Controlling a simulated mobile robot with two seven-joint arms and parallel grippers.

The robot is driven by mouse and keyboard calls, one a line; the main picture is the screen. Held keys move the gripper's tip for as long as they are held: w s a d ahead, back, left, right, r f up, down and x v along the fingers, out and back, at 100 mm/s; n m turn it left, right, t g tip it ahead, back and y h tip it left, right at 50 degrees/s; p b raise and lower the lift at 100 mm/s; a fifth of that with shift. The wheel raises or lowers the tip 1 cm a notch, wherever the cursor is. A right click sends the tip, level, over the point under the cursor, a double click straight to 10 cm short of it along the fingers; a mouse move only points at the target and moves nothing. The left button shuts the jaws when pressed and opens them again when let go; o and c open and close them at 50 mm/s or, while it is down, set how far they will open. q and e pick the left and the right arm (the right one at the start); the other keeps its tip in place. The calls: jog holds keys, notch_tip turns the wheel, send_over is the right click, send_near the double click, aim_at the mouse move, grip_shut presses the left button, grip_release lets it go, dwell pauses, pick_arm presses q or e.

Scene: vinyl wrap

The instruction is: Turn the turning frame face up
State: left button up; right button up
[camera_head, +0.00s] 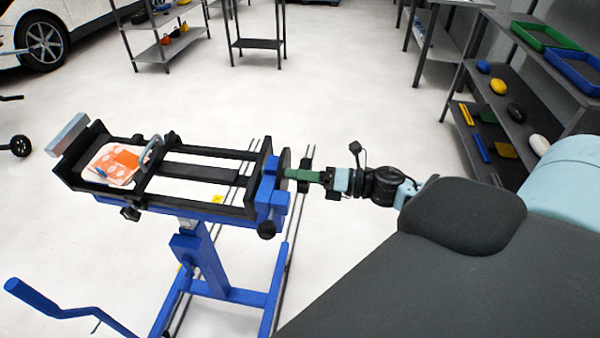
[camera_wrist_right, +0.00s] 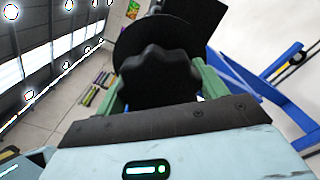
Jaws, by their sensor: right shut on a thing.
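The turning frame (camera_head: 205,171) is a long black frame on a blue stand (camera_head: 215,270). It lies roughly level, with its open side and inner bars showing from above. A white piece with an orange pattern (camera_head: 113,165) sits in its left end, beside a crossbar with a grey handle (camera_head: 150,152). My right gripper (camera_head: 292,174) is at the frame's right end. In the right wrist view its green fingers are shut around a black lobed knob (camera_wrist_right: 158,78) in front of a dark round disc (camera_wrist_right: 150,35). My left gripper is not in view.
A blue crank-like bar (camera_head: 60,300) stands at the lower left. Shelves with trays and tools (camera_head: 515,105) stand at the right, and grey racks (camera_head: 165,45) at the back. A car (camera_head: 42,42) is at the upper left. The floor around the stand is mostly clear.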

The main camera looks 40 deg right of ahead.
jog(key=shift+m, duration=0.8)
jog(key=o, duration=1.4)
jog(key=shift+s+d+f, duration=0.1)
jog(key=shift+s+d, duration=0.25)
jog(key=shift+s, duration=0.1)
jog(key=shift+v, duration=3.35)
